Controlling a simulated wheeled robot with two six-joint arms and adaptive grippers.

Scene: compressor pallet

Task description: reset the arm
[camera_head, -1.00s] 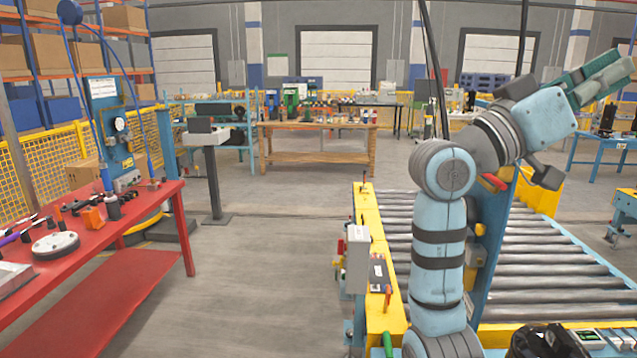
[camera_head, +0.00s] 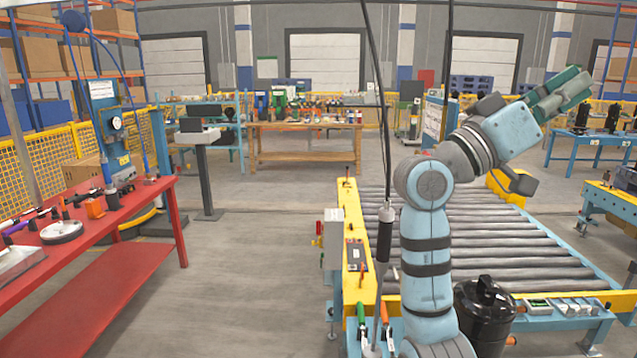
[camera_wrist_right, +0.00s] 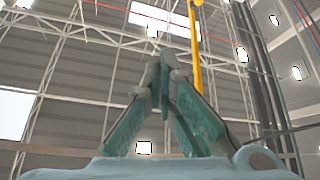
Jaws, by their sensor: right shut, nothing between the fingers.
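My right arm (camera_head: 426,250) rises at the right of the head view and bends to the upper right. Its gripper (camera_head: 573,88) has green fingers, is raised above the roller conveyor and points up and to the right. In the right wrist view the gripper (camera_wrist_right: 160,75) is shut, its fingertips together with nothing between them, against the ceiling trusses. My left gripper is in neither view.
A roller conveyor (camera_head: 455,232) with yellow rails lies behind and beside my right arm. A black canister (camera_head: 486,310) stands at its near end. A hanging tool (camera_head: 384,240) dangles left of the arm. A red workbench (camera_head: 150,225) with parts stands left. The floor between is clear.

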